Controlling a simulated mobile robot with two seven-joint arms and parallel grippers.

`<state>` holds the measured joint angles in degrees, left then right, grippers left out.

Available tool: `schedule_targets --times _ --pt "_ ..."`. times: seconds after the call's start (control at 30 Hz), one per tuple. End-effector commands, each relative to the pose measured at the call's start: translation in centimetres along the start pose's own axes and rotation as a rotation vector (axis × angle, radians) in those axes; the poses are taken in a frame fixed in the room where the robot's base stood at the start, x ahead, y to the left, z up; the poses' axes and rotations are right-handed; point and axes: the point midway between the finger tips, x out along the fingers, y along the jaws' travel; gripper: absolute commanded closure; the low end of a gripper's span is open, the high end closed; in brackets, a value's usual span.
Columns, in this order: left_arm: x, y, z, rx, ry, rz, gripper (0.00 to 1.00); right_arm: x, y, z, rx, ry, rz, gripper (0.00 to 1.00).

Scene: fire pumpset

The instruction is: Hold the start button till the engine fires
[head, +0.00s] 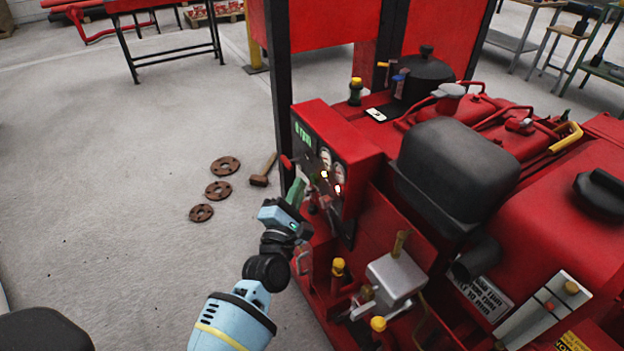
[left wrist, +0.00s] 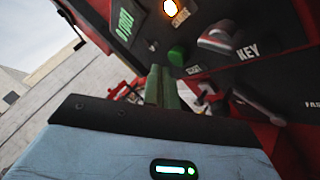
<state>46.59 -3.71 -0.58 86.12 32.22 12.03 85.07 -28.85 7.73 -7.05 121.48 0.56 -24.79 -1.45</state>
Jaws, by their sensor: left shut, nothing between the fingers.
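The red engine's control panel (head: 322,170) faces my left arm in the head view. In the left wrist view, a round green button (left wrist: 177,55) sits on the dark panel face, with a label under it. My left gripper (head: 299,182) is up at the panel. Its green fingers (left wrist: 162,75) are shut together with nothing between them. Their tips are close to the green button, just left of and below it in the wrist view; I cannot tell whether they touch. A display (left wrist: 125,25) reads 0 rpm. My right gripper is not in view.
A key switch (left wrist: 216,40) marked KEY is right of the button, and a lamp (left wrist: 170,7) glows orange above. Black posts frame the engine. A hammer (head: 264,170) and rusty flanges (head: 219,191) lie on the floor at left, otherwise open.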

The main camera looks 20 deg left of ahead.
Motion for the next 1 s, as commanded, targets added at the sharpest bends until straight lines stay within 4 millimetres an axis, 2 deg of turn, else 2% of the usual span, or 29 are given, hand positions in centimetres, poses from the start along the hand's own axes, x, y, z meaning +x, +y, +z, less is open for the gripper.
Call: schedule_targets --times 0.23,0.47,1.0 --pt "0.0 0.0 0.0 0.000 0.000 0.000 1.00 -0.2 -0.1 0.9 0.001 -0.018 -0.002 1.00" --pt "0.0 0.0 0.0 0.000 0.000 0.000 1.00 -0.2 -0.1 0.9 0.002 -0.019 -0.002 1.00" --pt "0.0 0.0 0.0 0.000 0.000 0.000 1.00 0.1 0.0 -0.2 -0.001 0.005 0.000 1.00"
